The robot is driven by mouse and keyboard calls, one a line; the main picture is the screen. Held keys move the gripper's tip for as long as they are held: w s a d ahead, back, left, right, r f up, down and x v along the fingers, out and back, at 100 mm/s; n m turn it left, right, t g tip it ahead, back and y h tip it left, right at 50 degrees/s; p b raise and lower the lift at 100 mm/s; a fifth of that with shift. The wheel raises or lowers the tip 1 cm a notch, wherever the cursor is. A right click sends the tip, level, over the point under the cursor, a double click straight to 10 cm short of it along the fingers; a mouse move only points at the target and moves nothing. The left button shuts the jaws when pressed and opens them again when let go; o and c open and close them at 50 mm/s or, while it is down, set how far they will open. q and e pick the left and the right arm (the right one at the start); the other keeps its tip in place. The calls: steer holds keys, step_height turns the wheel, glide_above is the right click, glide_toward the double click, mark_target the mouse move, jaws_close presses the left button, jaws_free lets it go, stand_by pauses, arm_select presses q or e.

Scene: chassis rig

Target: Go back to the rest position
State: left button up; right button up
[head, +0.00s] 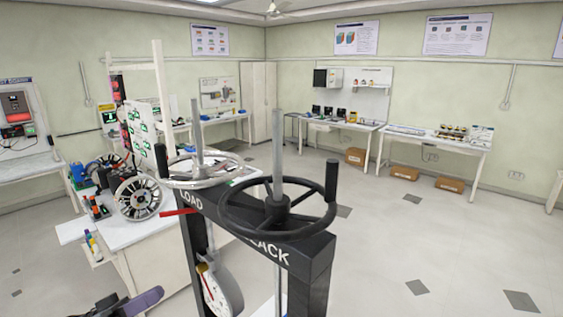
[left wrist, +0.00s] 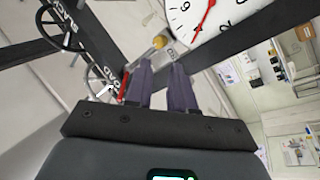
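My left gripper (head: 130,300) shows at the bottom left of the head view, low and to the left of the black rig frame (head: 310,262). In the left wrist view the two purple fingers of my left gripper (left wrist: 160,72) stand apart with nothing between them. The frame's dark beams, a white dial with a red needle (left wrist: 205,18) and a red lever (left wrist: 124,84) lie beyond the fingertips. My right gripper is in neither view.
Two handwheels, a near black one (head: 278,232) and a far grey one (head: 190,183), top the frame on upright screws. A white workbench (head: 150,232) with parts stands behind on the left. Open tiled floor (head: 430,235) lies to the right.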

arm_select(q)
steer(key=s+d+f+n+t+y+p, duration=0.2)
steer(key=s+d+f+n+y+p, duration=0.5)
steer(key=s+d+f, duration=1.1)
steer(key=s+a+m+g+y, duration=0.2)
steer(key=s+a+g+y, duration=0.2)
steer(key=s, duration=0.3)
steer(key=s+a+m+g+y, duration=0.2)
steer(key=s+a+g+y, duration=0.2)
steer(key=s+y, duration=0.3)
steer(key=shift+s+a+f+g, duration=0.2)
steer(key=shift+s+a+g, duration=0.1)
steer(key=shift+a, duration=0.45)
